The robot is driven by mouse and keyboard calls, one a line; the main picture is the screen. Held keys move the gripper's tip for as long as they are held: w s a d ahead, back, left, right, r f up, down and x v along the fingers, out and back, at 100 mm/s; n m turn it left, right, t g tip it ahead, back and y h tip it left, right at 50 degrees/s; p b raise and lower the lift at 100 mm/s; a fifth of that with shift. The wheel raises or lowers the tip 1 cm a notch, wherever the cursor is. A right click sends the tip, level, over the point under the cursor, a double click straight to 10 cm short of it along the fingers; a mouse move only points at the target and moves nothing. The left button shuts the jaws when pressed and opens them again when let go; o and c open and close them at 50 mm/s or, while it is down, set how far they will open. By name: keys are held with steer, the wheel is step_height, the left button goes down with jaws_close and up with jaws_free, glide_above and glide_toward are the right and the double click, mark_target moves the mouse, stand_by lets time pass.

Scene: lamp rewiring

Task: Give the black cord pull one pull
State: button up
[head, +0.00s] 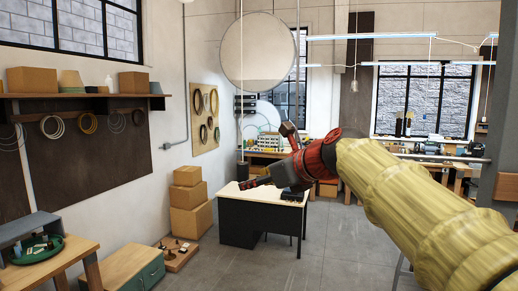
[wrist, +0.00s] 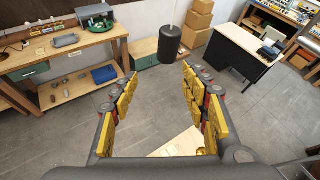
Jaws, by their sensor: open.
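The black cord pull (wrist: 169,43) is a dark cylinder hanging upright on a thin pale cord in the wrist view. In the head view the cord pull (head: 242,171) shows small, at the bottom of a long vertical cord. My gripper (wrist: 160,76) is open and empty, with yellow pads on both fingers. In the wrist view the pull appears just past the fingertips, between their two lines and a little nearer the right finger. I see no contact. In the head view my gripper (head: 268,157) reaches leftward toward the pull, fingers spread.
A black desk with a pale top (head: 245,208) stands below and behind my gripper. Stacked cardboard boxes (head: 189,203) are left of it. A wooden workbench (wrist: 60,62) lies at left in the wrist view. A large round disc (head: 258,52) hangs above. Grey floor is open between.

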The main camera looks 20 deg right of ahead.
mark_target(246, 171)
steer(key=r, duration=0.1)
steer(key=w+m, duration=0.1)
steer(key=w+r, duration=0.1)
steer(key=shift+d+r+m+t+p, duration=0.25)
steer(key=shift+r+m+t+p, duration=0.05)
steer(key=shift+r+p, duration=0.05)
steer(key=shift+p+x, duration=0.3)
steer(key=shift+x, duration=3.3)
steer(key=shift+s, duration=0.1)
steer(key=c, duration=1.1)
jaws_close()
